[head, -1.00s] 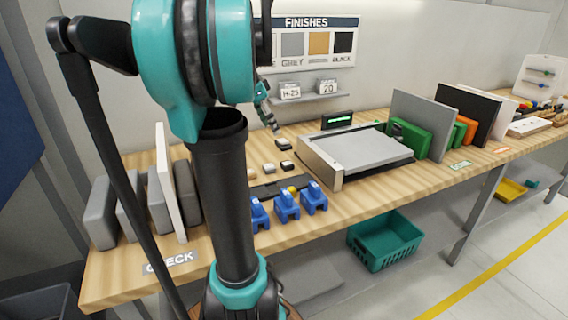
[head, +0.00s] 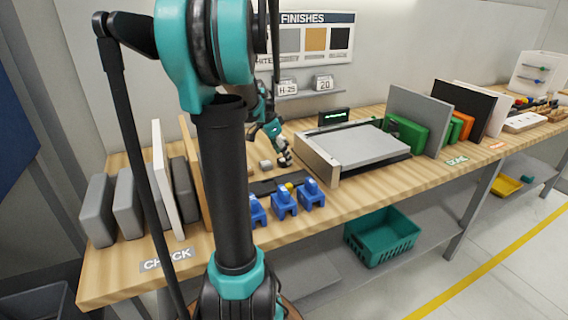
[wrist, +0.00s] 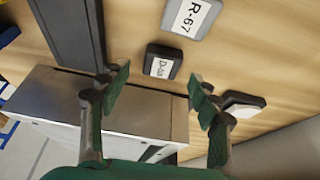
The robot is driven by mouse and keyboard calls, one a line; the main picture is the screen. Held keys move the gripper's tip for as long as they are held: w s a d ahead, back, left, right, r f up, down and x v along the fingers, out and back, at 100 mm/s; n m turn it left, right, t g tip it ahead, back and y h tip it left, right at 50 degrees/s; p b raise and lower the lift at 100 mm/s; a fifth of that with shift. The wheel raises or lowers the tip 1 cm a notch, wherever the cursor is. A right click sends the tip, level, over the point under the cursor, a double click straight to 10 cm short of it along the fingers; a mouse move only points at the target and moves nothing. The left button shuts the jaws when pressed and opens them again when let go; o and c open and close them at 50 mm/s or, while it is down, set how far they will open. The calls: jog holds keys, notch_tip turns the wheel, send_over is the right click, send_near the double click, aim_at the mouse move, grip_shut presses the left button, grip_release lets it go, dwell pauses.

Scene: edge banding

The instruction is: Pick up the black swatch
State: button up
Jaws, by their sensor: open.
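A small black swatch (wrist: 152,67) with a white label lies on the wooden bench in the wrist view. It is just beyond the gap between the fingertips. My gripper (wrist: 160,88) is open and empty, its two fingers spread either side of that gap. In the head view my gripper (head: 284,160) is low over the bench, left of the grey-topped machine, and hides the black swatch there. A grey swatch (wrist: 209,21) labelled R-67 lies beyond the black one. Another dark-edged piece with a pale top (wrist: 241,101) is partly hidden behind the right finger.
The grey-topped machine (head: 358,150) stands close right of my gripper. A dark strip (wrist: 62,35) lies near the swatches. Blue clamps (head: 284,203) stand at the front edge. Upright panels (head: 168,185) crowd the left; a green bin (head: 382,238) sits below.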

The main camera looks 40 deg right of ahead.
jog(key=shift+x, duration=1)
jog(key=c, duration=1)
jog(key=shift+r, duration=0.1)
jog(key=shift+c, duration=0.2)
